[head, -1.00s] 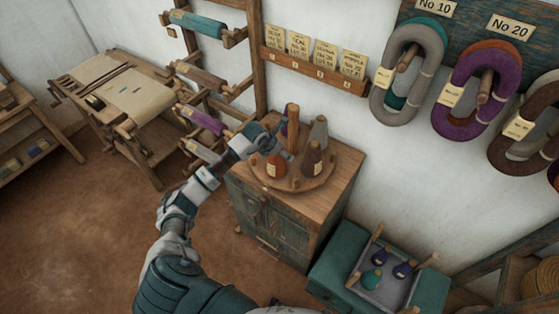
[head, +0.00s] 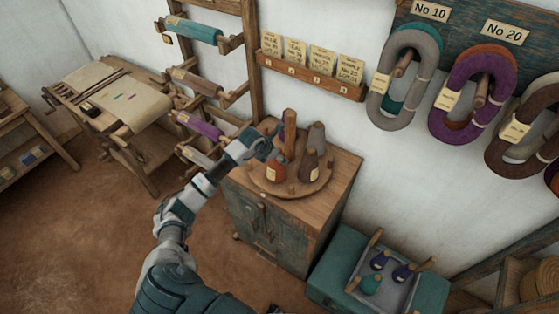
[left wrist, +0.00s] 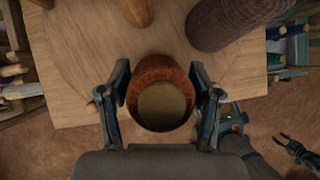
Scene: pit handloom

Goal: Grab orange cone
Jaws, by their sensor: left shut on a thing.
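The orange cone (head: 276,172), a rust-orange spool with a pale label, stands on a round wooden stand (head: 308,187) on top of the cabinet. My left gripper (head: 268,155) is at the cone. In the left wrist view the orange cone (left wrist: 162,95) shows its pale round end between the two fingers of my left gripper (left wrist: 162,100). The fingers are shut on its sides. No clear lift off the stand shows. My right gripper (left wrist: 290,149) shows small and dark at the lower right of the left wrist view, its fingers apart. It is out of the head view.
A brown cone (head: 309,165) and a grey cone (head: 317,137) stand close by on the stand, around a wooden post (head: 290,135). The cabinet (head: 265,215) is below. A teal chest (head: 325,270) with a tray of small spools stands at right. A spool rack (head: 250,50) is behind.

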